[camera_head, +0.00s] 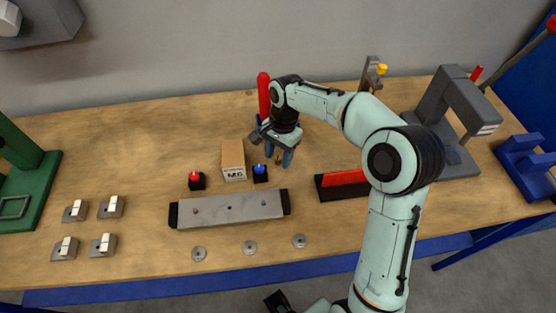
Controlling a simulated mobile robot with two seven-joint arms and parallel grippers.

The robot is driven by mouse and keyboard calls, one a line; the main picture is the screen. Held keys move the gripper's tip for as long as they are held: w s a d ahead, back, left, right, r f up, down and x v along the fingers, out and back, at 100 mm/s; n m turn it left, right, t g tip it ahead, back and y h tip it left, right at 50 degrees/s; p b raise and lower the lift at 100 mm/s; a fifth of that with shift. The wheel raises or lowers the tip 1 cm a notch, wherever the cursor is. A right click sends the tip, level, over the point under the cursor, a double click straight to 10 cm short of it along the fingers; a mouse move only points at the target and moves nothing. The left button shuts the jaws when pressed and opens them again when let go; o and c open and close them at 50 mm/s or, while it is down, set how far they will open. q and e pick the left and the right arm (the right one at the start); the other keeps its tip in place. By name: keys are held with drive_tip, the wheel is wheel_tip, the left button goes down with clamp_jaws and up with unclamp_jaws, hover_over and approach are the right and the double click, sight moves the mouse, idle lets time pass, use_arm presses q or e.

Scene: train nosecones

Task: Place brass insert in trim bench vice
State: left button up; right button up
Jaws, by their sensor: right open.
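My right gripper (278,157) reaches in over the middle of the bench, with its blue fingers apart and pointing down. A small brass-coloured piece (279,156), perhaps the brass insert, shows between or just behind the fingers. I cannot tell if they touch it. A blue vice (525,167) stands at the far right of the bench. Another blue part (258,119) with an upright red post is partly hidden behind my right wrist. I cannot tell which of these is the trim bench vice. A dark end of my other arm (279,301), perhaps my left gripper, shows at the bottom edge.
A cardboard box (233,161), a red button (195,181) and a blue button (260,174) stand left of my gripper. A grey bar fixture (230,209) lies in front. A red-and-black block (340,184) and a grey press (447,115) are at right. Open bench lies at left-centre.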

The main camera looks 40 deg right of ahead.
sight(278, 157)
clamp_jaws()
drive_tip(key=shift+r, duration=0.15)
use_arm(q)
drive_tip(key=r+p, duration=0.1)
drive_tip(key=w+r+p, duration=0.1)
drive_tip(key=r+p, duration=0.1)
drive_tip(key=w+r+p, duration=0.1)
drive_tip(key=r, duration=0.1)
drive_tip(key=shift+w, duration=0.15)
use_arm(e)
wheel_tip(278, 157, up, 20)
